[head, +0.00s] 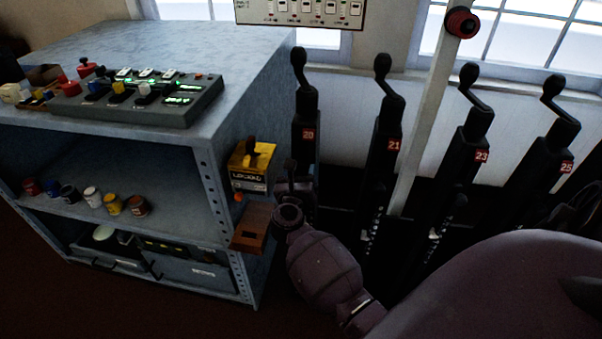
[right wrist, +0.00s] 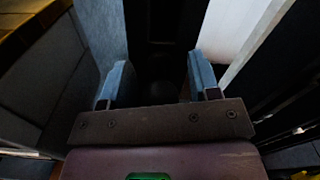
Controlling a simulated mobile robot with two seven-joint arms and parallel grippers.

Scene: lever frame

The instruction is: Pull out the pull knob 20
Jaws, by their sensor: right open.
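The black lever marked 20 (head: 306,108) stands upright at the left end of the lever row, with a dark handle on top and a red number plate (head: 308,134). In the right wrist view my gripper's two blue-grey fingers (right wrist: 158,65) are apart, with nothing held. A dark upright shape (right wrist: 160,35) shows beyond the gap; I cannot tell how far away. My left gripper is out of view.
A grey cabinet (head: 205,100) stands close left of my right gripper, with a yellow box (head: 251,168) and a brown box (head: 252,228) on its side. Levers 21 (head: 388,130), 23 (head: 474,135) and 25 (head: 559,140) stand to the right. A white post (head: 420,130) rises between 21 and 23.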

